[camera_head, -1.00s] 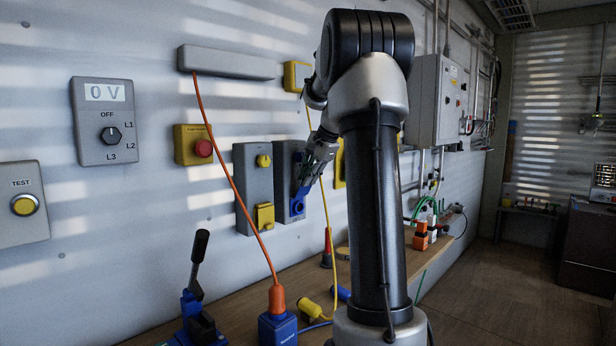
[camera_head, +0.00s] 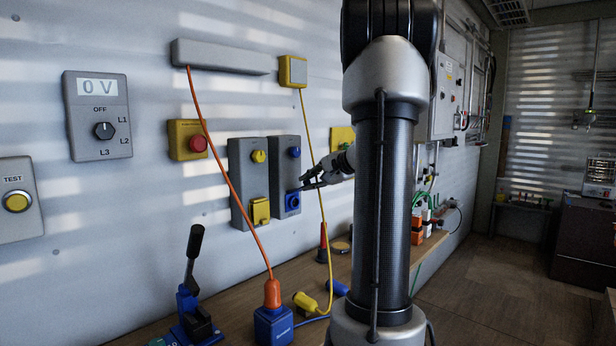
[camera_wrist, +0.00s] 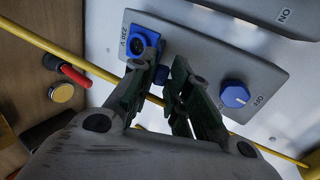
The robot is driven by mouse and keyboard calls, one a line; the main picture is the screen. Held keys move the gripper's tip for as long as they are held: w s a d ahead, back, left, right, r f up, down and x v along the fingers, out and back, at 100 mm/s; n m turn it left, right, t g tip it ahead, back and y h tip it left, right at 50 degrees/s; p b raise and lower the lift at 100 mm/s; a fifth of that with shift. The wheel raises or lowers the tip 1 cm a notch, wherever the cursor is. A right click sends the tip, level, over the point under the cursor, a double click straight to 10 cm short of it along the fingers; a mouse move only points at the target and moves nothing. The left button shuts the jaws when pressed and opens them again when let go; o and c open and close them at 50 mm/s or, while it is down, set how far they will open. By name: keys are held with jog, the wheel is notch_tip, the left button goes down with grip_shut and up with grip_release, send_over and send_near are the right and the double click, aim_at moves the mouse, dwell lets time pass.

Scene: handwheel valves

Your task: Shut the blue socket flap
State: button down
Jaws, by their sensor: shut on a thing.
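The blue socket (camera_head: 293,201) sits low on a grey box (camera_head: 272,180) on the wall, below a blue knob (camera_head: 294,152). In the wrist view the socket's round opening (camera_wrist: 139,42) is uncovered at the box's end, and the blue knob (camera_wrist: 235,96) is to the right. My gripper (camera_head: 299,187) is at the socket, reaching in from the right. In the wrist view its dark fingers (camera_wrist: 163,68) close around a small blue part, the flap (camera_wrist: 160,76), beside the socket. The fingers hide most of the flap, so its exact angle is unclear.
A similar grey box (camera_head: 240,190) with a yellow knob and yellow flap is left of it. A yellow cable (camera_head: 316,150) hangs close to my gripper. An orange cable (camera_head: 232,185) hangs further left. Below is a bench (camera_head: 235,300) with plugs and a lever device.

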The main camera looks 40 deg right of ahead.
notch_tip(320, 180, down, 7)
jog(key=s+t, duration=0.1)
jog(key=shift+f+t, duration=0.15)
jog(key=shift+t, duration=0.15)
jog(key=c, duration=1.4)
grip_release()
jog(key=shift+c, duration=0.2)
jog(key=v, duration=1.2)
jog(key=shift+d, duration=0.1)
jog(key=shift+c, duration=0.2)
